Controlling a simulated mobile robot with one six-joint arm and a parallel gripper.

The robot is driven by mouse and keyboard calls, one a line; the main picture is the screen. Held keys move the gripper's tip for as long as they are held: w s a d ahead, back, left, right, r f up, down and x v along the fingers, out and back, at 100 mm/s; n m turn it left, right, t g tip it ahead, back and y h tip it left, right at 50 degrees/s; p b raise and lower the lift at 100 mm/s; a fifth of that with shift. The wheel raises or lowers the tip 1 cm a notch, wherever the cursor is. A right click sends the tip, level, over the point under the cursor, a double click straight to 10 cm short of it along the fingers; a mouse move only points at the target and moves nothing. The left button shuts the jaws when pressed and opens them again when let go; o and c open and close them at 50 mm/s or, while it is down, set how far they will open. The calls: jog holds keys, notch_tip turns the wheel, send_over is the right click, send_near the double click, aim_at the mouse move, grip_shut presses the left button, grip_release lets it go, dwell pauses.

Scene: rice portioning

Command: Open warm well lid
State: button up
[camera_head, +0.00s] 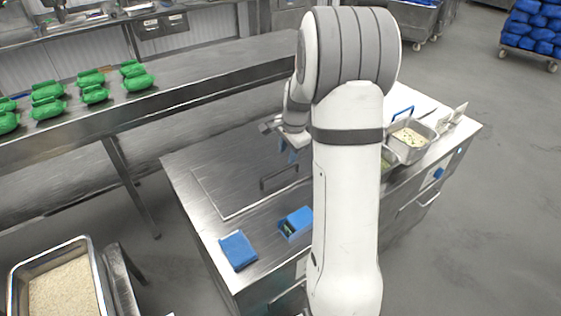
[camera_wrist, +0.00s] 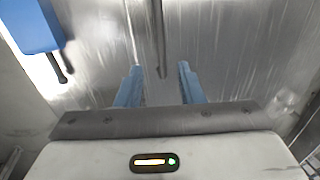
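The well lid (camera_head: 232,182) is a flat brushed-metal panel lying level in the steel counter top, bounded by a thin seam. A dark bar handle (camera_head: 279,177) stands on it, and the handle also shows in the wrist view (camera_wrist: 158,35) as a thin dark bar. My gripper (camera_head: 290,155) is over the lid, close to the handle. In the wrist view its two blue fingers (camera_wrist: 161,85) are apart, with the handle just beyond the tips and roughly in line with the gap. Nothing is between the fingers. My arm hides part of the counter.
A blue block (camera_head: 238,250) and an open blue box (camera_head: 297,222) sit at the counter's front edge. A metal pan of pale food (camera_head: 408,150) stands at the right. A rice tray (camera_head: 60,290) is at lower left. Green packs (camera_head: 95,95) stand on the back bench.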

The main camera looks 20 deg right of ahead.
aim_at(284, 168)
jog(key=f, duration=0.4)
jog(key=w+f+p, duration=0.1)
jog(key=f, duration=0.1)
jog(key=shift+w+a+f, duration=0.1)
jog(key=shift+a+f, duration=0.05)
jog(key=shift+f, duration=0.15)
jog(key=shift+c, duration=0.5)
grip_shut()
